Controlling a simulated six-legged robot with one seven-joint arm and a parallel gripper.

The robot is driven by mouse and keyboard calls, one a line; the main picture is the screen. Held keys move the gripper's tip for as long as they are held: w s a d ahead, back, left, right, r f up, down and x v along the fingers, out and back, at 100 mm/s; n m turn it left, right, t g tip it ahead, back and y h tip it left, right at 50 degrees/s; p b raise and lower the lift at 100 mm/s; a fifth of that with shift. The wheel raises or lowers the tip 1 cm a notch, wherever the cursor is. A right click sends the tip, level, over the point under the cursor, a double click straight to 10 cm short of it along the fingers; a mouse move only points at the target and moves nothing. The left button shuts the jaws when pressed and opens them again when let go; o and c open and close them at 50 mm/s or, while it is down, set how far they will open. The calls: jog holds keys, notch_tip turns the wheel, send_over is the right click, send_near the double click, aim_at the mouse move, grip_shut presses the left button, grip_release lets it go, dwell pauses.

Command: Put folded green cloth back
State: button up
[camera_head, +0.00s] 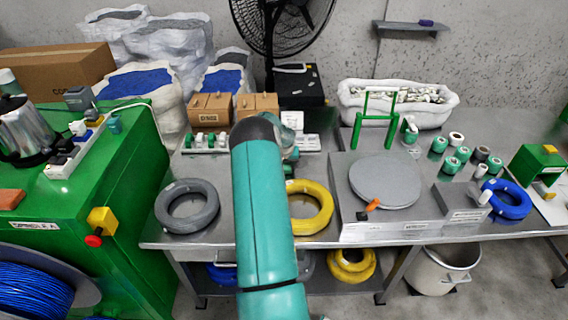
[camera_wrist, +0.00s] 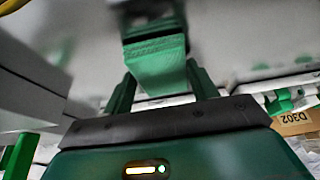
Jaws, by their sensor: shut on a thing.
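The folded green cloth (camera_wrist: 157,62) shows in the wrist view as a thick block with a ribbed, layered edge. My gripper (camera_wrist: 160,88) has one dark green finger on each side of it and is shut on it. The cloth's far end is dark and blurred, and I cannot tell whether it touches the grey table surface. In the head view my teal arm reaches over the steel table (camera_head: 225,222) and hides the fingers and the cloth.
A grey cable coil (camera_head: 187,206) lies left of my arm and a yellow coil (camera_head: 318,207) right of it. Cartons (camera_head: 210,110) and a tray of green-white parts (camera_head: 205,143) stand behind. A round grey plate (camera_head: 385,180) and blue coil (camera_head: 507,199) are farther right.

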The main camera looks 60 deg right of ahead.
jog(key=o, duration=1.2)
jog(key=shift+f, duration=0.1)
jog(key=shift+r, duration=0.45)
jog(key=v, duration=1.1)
jog(key=w+a+r+n+t+y, duration=0.15)
jog(key=w+a+r, duration=0.25)
jog(key=a+r, duration=0.5)
jog(key=w+a+r+n+t, duration=0.15)
jog(key=w+a+r, duration=0.35)
jog(key=a, duration=0.8)
jog(key=w+a+r+n+y, duration=0.15)
jog(key=w+a+r, duration=0.25)
jog(key=a+r, duration=0.5)
jog(key=s+a+r+n, duration=0.2)
jog(key=a, duration=0.8)
jog(key=s+a+r+n, duration=0.2)
jog(key=s+a, duration=0.1)
jog(key=a, duration=0.7)
jog(key=s+a+n+y, duration=0.1)
jog(key=s+a+n, duration=0.3)
jog(key=s+a, duration=0.7)
jog(key=shift+s+a+f+t, duration=0.3)
jog(key=shift+s+a+f, duration=0.1)
jog(key=shift+a, duration=0.6)
